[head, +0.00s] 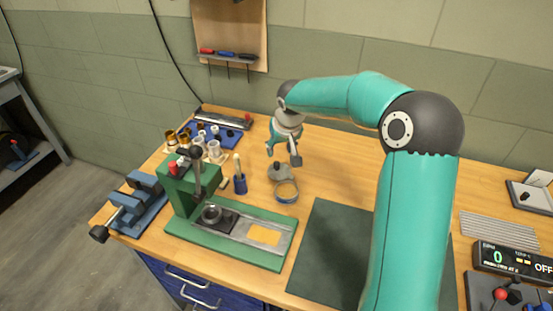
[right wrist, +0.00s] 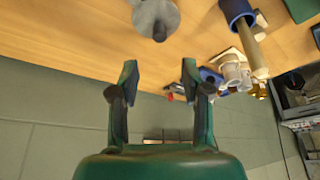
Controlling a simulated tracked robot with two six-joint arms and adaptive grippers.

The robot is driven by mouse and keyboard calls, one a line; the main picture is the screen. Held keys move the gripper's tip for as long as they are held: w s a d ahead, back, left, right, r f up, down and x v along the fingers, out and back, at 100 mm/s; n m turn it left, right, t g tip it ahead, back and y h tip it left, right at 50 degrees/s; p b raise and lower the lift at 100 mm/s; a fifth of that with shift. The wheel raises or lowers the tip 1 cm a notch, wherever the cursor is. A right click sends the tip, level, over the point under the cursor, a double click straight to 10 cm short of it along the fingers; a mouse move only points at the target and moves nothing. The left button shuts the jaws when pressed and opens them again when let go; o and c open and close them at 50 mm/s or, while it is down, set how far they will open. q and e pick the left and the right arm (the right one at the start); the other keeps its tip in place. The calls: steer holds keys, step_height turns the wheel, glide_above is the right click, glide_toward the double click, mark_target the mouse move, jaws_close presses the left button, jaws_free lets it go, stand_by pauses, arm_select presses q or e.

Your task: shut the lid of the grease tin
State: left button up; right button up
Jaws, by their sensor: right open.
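The grease tin (head: 286,192) is a low round tin with a blue side and a yellowish rim, standing on the wooden bench right of the green press. A grey disc with a dark knob, which looks like its lid (head: 281,174), shows at the tin's far edge; its exact tilt is hard to tell. The lid also shows at the top of the right wrist view (right wrist: 155,14). My right gripper (head: 283,156) is open and empty, above and just behind the lid. Its two fingers (right wrist: 160,75) stand apart with nothing between them. My left gripper is not in view.
A blue cup with a brush (head: 240,184) stands left of the tin. The green press (head: 186,190), a blue vise (head: 140,205) and a blue tray of fittings (head: 215,135) are further left. A dark green mat (head: 335,245) lies clear at front right.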

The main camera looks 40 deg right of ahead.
mark_target(276, 163)
steer(key=p+x, duration=0.1)
steer(key=x, duration=0.8)
steer(key=shift+f+p, duration=0.2)
steer(key=shift+p, duration=0.1)
jaws_close()
